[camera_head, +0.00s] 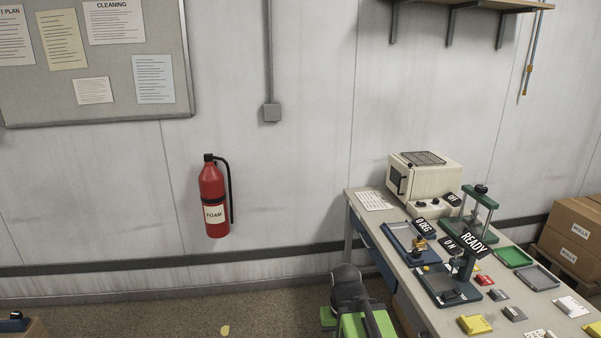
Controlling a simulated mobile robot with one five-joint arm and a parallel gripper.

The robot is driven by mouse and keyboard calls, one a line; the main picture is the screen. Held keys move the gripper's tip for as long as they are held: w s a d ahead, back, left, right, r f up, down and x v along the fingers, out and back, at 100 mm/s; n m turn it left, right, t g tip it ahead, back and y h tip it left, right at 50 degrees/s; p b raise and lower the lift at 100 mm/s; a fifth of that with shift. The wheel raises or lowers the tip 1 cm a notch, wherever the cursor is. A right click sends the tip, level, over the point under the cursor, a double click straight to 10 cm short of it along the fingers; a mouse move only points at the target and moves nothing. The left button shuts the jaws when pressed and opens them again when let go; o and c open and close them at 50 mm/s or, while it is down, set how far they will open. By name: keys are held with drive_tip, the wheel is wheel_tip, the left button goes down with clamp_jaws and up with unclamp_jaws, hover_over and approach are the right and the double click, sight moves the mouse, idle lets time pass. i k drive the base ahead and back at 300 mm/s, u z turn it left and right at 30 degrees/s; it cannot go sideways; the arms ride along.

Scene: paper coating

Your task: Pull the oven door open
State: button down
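The oven (432,181) is a small cream box at the far end of the workbench, against the wall. Its door (397,180), with a dark window and a dark handle, is on the face turned left and looks shut. Knobs are on the face towards the front right, beside a black "OFF"-like tag that is too small to read surely. Green and black parts of my arm show at the bottom centre, in front of the bench and well short of the oven. My gripper's fingers cannot be made out.
Boxes (573,230) stand at right. A fire extinguisher (214,199) hangs left; floor there looks mostly clear.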

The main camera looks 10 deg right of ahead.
sight(399, 175)
drive_tip(key=z, duration=0.05)
drive_tip(key=i, duration=1.4)
drive_tip(key=z, duration=0.9)
drive_tip(key=k, duration=0.6)
drive_tip(key=u, duration=0.25)
drive_tip(key=i, duration=0.95)
drive_tip(key=u, duration=0.6)
drive_tip(key=i, duration=0.45)
drive_tip(key=u, duration=0.35)
